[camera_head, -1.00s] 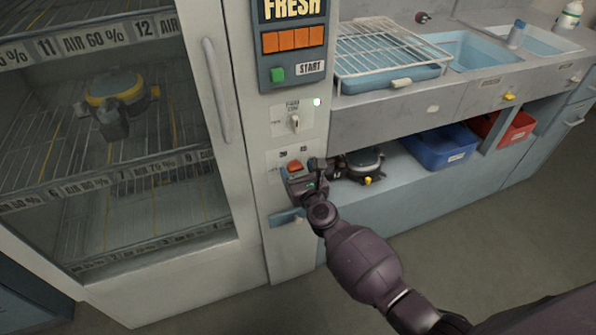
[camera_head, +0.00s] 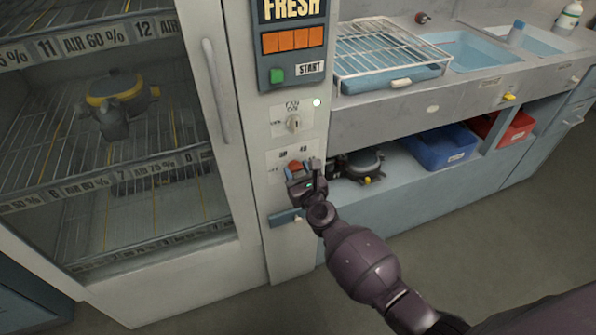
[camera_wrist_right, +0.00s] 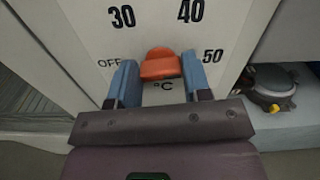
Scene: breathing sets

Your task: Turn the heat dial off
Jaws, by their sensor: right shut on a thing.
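The orange heat dial (camera_head: 295,166) is on the white panel beside the glass cabinet door. In the right wrist view the dial (camera_wrist_right: 160,64) sits below the marks 30 and 40, with OFF to its left and 50 to its right. Its exact pointing is hard to read. My right gripper (camera_head: 303,170) is at the dial. Its blue fingers (camera_wrist_right: 159,78) stand on either side of the dial, shut on it. The gripper hides the dial's lower part in the head view. My left gripper is not in view.
A white fan knob (camera_head: 294,124) and a green start button (camera_head: 277,74) are above on the same panel. A blue handle (camera_head: 286,216) is below the dial. The floor at the right is clear.

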